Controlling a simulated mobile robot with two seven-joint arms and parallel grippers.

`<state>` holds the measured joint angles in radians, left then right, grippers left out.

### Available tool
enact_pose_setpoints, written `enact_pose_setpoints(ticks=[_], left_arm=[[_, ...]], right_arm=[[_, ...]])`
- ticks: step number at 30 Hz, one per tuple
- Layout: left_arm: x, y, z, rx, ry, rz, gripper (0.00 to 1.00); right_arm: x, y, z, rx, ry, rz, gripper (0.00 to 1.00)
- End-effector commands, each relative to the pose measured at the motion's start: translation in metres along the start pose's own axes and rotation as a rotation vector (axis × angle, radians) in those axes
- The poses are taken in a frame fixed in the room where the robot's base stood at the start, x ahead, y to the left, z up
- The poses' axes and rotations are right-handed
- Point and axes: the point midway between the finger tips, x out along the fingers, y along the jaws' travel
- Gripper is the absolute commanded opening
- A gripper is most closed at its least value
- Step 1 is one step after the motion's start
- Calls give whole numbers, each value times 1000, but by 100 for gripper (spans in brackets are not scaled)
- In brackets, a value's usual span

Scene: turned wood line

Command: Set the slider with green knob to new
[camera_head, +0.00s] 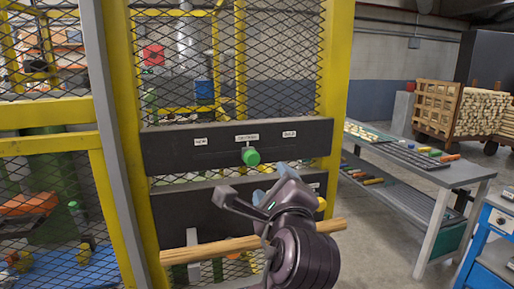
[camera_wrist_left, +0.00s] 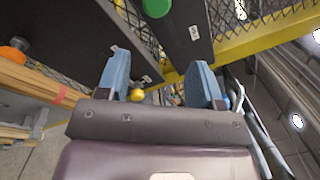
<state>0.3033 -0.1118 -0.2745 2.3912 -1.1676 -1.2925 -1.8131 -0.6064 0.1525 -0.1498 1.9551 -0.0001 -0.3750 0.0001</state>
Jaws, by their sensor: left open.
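The green knob (camera_head: 250,157) sits on the upper black slider panel (camera_head: 170,152), just right of below the middle label (camera_head: 246,137). The left label (camera_head: 200,141) seems to read new; the right label (camera_head: 289,133) is too small to read surely. My left gripper (camera_head: 272,185) is open and empty, below and a little right of the knob, not touching it. In the left wrist view the green knob (camera_wrist_left: 157,7) is at the top edge, beyond the blue fingertips (camera_wrist_left: 160,75). My right gripper is not in view.
A lower black panel (camera_head: 175,205) with a yellow knob (camera_head: 321,204) lies behind my left gripper. A wooden rod (camera_head: 200,253) runs across below. Yellow mesh fencing (camera_head: 335,100) surrounds the panels. A grey bench (camera_head: 455,175) with coloured pieces stands right.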

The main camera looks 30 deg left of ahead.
Motion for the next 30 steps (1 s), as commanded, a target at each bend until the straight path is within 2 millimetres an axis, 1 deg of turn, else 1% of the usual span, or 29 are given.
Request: enact_pose_setpoints(ticks=[1, 4, 8, 11, 14, 24, 30], left_arm=[[2, -5, 12, 39, -25, 43, 60], [3, -3, 24, 107, -55, 114, 60], [5, -1, 30, 145, -68, 158, 60], [11, 1, 31, 151, -71, 162, 60], [22, 2, 32, 151, -72, 160, 60], [79, 11, 36, 151, -70, 160, 60], [101, 14, 37, 149, -70, 159, 60]], right_arm=[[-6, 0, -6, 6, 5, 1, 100], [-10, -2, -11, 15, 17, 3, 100], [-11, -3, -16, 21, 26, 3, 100], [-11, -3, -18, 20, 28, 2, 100], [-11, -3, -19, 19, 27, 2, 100], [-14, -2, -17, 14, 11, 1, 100], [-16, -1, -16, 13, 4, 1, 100]])
